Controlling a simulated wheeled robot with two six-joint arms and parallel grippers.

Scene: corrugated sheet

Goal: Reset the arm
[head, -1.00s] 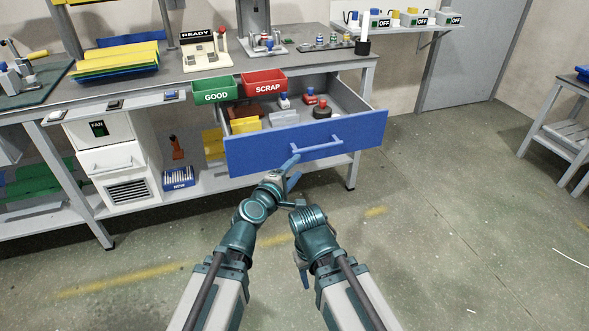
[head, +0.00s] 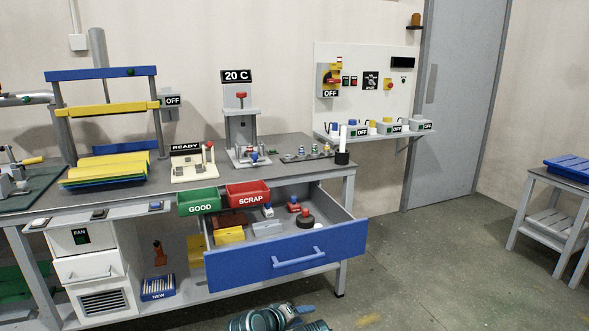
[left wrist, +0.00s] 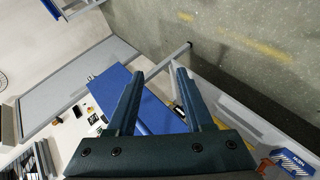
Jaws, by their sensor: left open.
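My left gripper (head: 302,311) shows at the bottom edge of the head view, below and in front of the open blue drawer (head: 285,261). In the left wrist view its two dark fingers (left wrist: 158,75) stand apart with nothing between them. The blue drawer front (left wrist: 152,112) shows beyond them. In the head view the fingers seem clear of the drawer handle (head: 299,258), but the exact gap is hard to judge.
The drawer juts out from the workbench (head: 120,205) and holds several small parts. Green GOOD (head: 200,203) and red SCRAP (head: 248,194) bins sit above its back. A blue NEW box (head: 158,289) is on the lower shelf. Open floor (head: 430,265) lies to the right.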

